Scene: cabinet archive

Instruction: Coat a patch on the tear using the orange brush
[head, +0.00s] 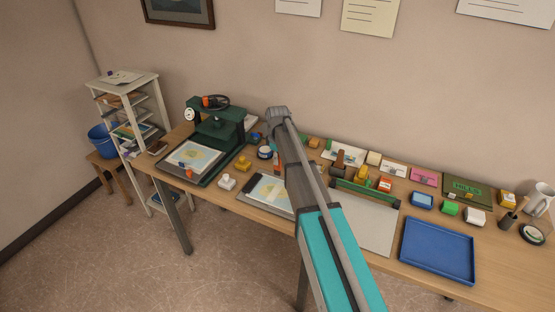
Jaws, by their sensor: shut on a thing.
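My arm reaches up over the table, and its grey upper joint stands above the work area. My gripper does not show; the arm seems to cover it. A narrow orange item (277,157) shows just left of the arm, partly hidden; I cannot tell whether it is the orange brush. A map sheet (266,188) lies on a grey board at the table's front, partly behind my arm. Another map sheet (194,156) lies on the base of the green press (222,130). The tear and any patch on it are too small to make out.
An empty blue tray (437,250), several small coloured blocks, a dark cup (507,220) and a white jug (540,197) are on the right.

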